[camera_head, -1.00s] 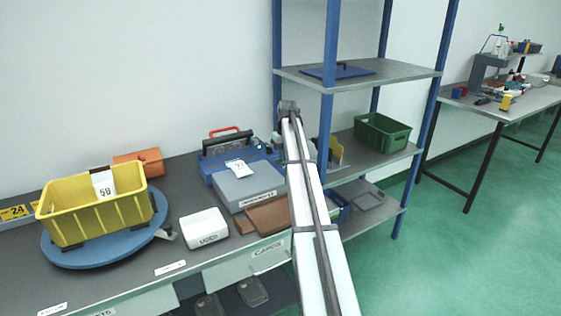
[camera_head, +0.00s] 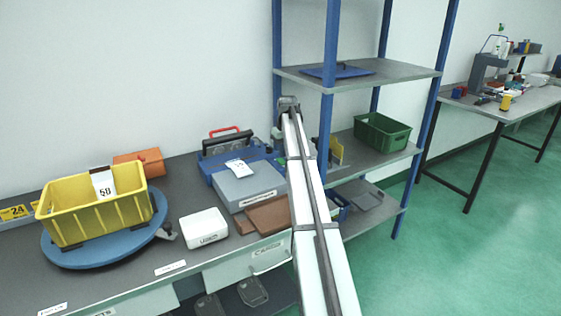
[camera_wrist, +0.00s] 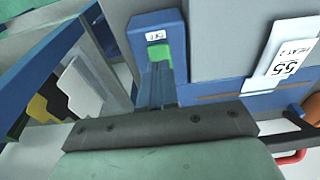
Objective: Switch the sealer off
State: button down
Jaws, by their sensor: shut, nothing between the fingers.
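The sealer (camera_head: 210,166) is a blue unit with a black bar at the back of the bench, left of the blue shelf posts. In the wrist view its blue body (camera_wrist: 205,92) shows a green switch (camera_wrist: 158,52) with a small white label above it that seems to read OFF. My gripper (camera_wrist: 160,72) is shut and empty. Its fingertips are over the lower part of the green switch and hide some of it. I cannot tell if they touch it or which way the switch is set. My arm hides the sealer's right end in the head view.
A white card (camera_wrist: 287,55) lies on the sealer. A grey box (camera_head: 248,186) and brown pieces (camera_head: 270,215) lie in front. A shelf unit (camera_head: 333,110) stands close on the right. A yellow crate (camera_head: 95,212) sits on a blue turntable (camera_head: 75,257) at left.

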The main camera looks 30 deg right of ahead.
aim_at(283, 162)
notch_tip(283, 162, up, 5)
jog(key=shift+f, duration=0.15)
dwell(0.5)
dwell(0.3)
